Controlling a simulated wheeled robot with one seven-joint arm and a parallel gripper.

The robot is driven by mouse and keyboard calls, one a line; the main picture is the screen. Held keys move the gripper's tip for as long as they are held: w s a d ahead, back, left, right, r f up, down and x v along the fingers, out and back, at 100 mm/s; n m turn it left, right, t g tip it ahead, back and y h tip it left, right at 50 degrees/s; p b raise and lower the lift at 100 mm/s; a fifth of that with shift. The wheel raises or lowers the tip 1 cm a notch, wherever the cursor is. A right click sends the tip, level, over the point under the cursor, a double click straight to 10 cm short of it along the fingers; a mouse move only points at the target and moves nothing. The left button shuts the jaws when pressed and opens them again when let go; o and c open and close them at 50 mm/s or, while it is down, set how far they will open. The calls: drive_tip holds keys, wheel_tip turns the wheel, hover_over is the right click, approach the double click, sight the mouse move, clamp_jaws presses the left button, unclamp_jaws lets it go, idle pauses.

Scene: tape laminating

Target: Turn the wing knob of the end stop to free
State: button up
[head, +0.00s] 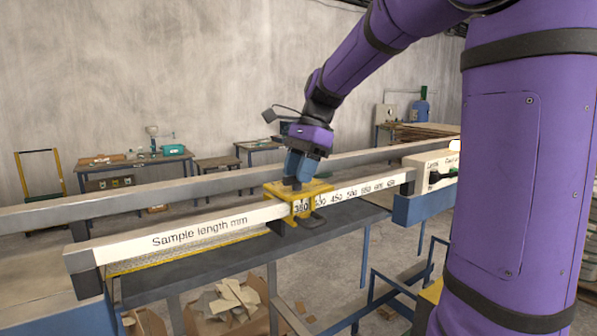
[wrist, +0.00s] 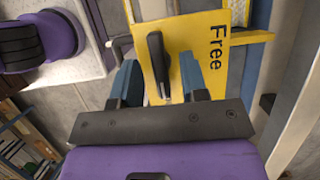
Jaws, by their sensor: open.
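The yellow end stop (head: 318,188) sits on the white rail marked "Sample length mm" (head: 205,232), near the low numbers of its scale. In the wrist view, the end stop's yellow plate (wrist: 212,80) carries the word "Free". The black wing knob (wrist: 157,62) stands on this plate, its long wing pointing roughly up and down in the picture, beside the word rather than on it. My gripper (head: 293,180) is above the end stop, pointing down. Its blue fingers are open, one on each side of the knob, with gaps visible. In the head view the gripper largely hides the knob.
A grey beam (head: 120,209) runs behind the rail. A pale control box (head: 432,168) with a dark handle stands at the rail's right end. A carton with scraps (head: 232,302) lies below. Workbenches stand at the back wall.

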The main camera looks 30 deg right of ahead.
drive_tip(key=shift+f, duration=0.2)
clamp_jaws()
